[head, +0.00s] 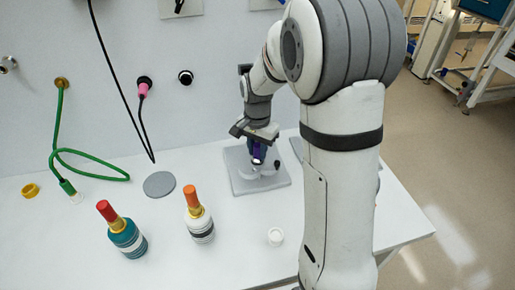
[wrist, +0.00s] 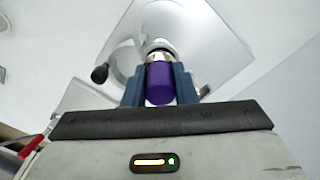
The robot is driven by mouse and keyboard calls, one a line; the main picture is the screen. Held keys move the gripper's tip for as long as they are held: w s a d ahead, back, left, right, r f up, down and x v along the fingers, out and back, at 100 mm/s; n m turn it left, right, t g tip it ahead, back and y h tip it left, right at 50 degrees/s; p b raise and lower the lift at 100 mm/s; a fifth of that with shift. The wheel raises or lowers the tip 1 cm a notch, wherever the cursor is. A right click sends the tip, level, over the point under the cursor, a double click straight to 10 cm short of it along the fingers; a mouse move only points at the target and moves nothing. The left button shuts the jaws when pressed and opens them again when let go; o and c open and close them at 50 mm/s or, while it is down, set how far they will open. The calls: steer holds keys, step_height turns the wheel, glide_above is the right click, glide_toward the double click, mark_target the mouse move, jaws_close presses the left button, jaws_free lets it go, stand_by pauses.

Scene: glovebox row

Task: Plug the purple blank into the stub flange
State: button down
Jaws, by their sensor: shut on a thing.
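The purple blank (head: 258,154) is between the fingers of my gripper (head: 258,142), which points down over a grey base plate (head: 243,184). In the wrist view, the purple blank (wrist: 159,84) sits between the two dark blue fingers of my gripper (wrist: 159,88). A pale metal ring-shaped part (wrist: 154,45) shows just beyond the blank's far end. I cannot tell whether they touch. A black knob (wrist: 100,74) stands out at the side of this part. No part is clearly marked as the stub flange, so I cannot tell which one it is.
Two bottles, teal with a red top (head: 127,237) and white with an orange top (head: 200,223), stand left of the plate. A green hose (head: 92,172) and black cable (head: 121,88) hang at the wall, left.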

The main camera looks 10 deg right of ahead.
mark_target(258, 146)
steer(key=shift+f+b, duration=0.35)
steer(key=shift+f, duration=0.2)
steer(key=c, duration=1.1)
jaws_free()
steer(key=shift+r, duration=0.15)
step_height(258, 146, up, 7)
steer(key=shift+r, duration=0.3)
steer(key=shift+s+r, duration=0.15)
steer(key=shift+s, duration=0.1)
steer(key=s+d+r+n+t, duration=0.1)
steer(key=s+n, duration=0.7)
steer(key=s, duration=1.2)
steer(key=shift+s+r+n+t, duration=0.4)
steer(key=shift+r+t, duration=0.15)
steer(key=shift+t, duration=0.35)
